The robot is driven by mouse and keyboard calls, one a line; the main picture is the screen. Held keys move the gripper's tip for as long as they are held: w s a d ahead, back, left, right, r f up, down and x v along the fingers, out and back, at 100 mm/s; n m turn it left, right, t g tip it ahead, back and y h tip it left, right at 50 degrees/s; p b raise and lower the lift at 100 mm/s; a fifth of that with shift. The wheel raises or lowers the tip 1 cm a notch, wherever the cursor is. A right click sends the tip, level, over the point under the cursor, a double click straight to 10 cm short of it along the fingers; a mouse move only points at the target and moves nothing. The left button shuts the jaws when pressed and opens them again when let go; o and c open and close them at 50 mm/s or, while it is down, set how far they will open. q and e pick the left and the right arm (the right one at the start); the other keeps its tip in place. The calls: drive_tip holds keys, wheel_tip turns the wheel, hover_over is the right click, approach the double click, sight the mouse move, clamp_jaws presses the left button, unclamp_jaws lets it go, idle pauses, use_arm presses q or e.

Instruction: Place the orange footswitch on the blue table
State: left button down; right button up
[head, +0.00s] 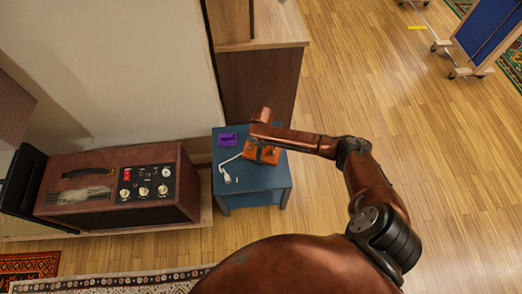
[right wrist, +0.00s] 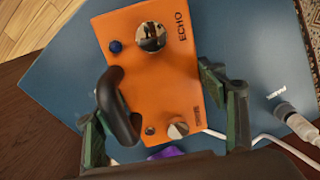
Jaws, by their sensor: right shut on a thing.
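The orange footswitch (head: 262,153) is at the blue table (head: 255,198), over the right half of its top. I cannot tell whether it rests on the table or is held just above it. In the right wrist view the footswitch (right wrist: 150,80) shows its knobs and the word ECHO, with the blue table top (right wrist: 60,75) behind it. My right gripper (right wrist: 163,85) is shut on the footswitch, one finger at each side. In the head view my right gripper (head: 265,143) is over the footswitch and partly hides it. My left gripper is not in view.
A purple box (head: 228,139) stands at the table's back left. A white cable with a plug (head: 229,178) lies on the left part. A brown amplifier (head: 120,185) is left of the table, a wooden cabinet (head: 258,75) behind it.

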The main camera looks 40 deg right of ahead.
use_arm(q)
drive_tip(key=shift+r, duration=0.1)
use_arm(e)
drive_tip(key=o, duration=1.8)
drive_tip(key=shift+r, duration=0.5)
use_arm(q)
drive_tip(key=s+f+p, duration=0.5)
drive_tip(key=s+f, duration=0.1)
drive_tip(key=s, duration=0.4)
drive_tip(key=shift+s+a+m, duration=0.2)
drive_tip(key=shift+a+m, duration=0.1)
use_arm(e)
wheel_tip(320, 180, up, 11)
